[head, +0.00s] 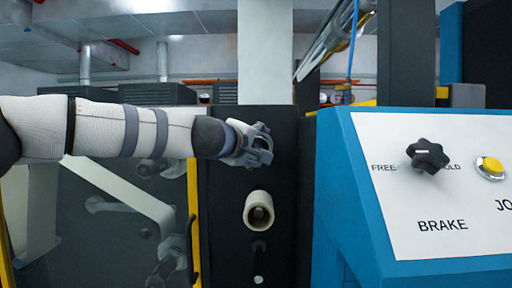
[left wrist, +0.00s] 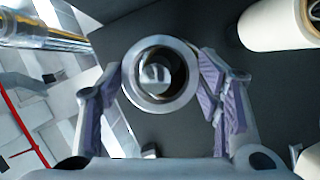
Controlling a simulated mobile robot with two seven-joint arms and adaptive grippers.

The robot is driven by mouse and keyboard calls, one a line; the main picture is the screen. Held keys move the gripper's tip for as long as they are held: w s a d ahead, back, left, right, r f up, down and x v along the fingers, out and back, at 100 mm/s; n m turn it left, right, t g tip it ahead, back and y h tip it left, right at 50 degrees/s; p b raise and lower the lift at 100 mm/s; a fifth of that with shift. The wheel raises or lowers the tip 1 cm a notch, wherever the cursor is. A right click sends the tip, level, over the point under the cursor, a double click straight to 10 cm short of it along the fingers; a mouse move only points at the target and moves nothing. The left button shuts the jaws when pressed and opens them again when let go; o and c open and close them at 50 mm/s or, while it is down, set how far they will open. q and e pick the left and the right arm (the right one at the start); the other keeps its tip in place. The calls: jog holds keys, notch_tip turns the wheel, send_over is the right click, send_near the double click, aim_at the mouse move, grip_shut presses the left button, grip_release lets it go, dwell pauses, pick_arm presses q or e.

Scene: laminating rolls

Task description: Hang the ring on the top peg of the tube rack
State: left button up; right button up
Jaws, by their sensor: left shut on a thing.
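The tube rack (head: 222,235) is a dark upright panel in the middle of the head view. My left gripper (head: 264,147) is in front of its upper part, above a cream tube (head: 250,212) on a lower peg. In the left wrist view, my left gripper (left wrist: 163,95) is shut on the grey ring (left wrist: 160,106), with a finger on each side. A pale round end, apparently the top peg (left wrist: 156,74), shows through the ring's hole. I cannot tell whether the ring is around it or only in front. In the head view the fingers mostly hide the ring. My right gripper is not in view.
A blue machine cabinet (head: 345,215) with a white brake panel (head: 440,190) stands close on the right. A yellow post (head: 193,215) is on the left. A cream roll (left wrist: 278,25) shows at the wrist view's upper right.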

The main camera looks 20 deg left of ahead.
pick_arm(q)
jog(key=shift+w, duration=0.1)
dwell(0.3)
jog(key=o, duration=1.3)
jog(key=shift+c, duration=0.2)
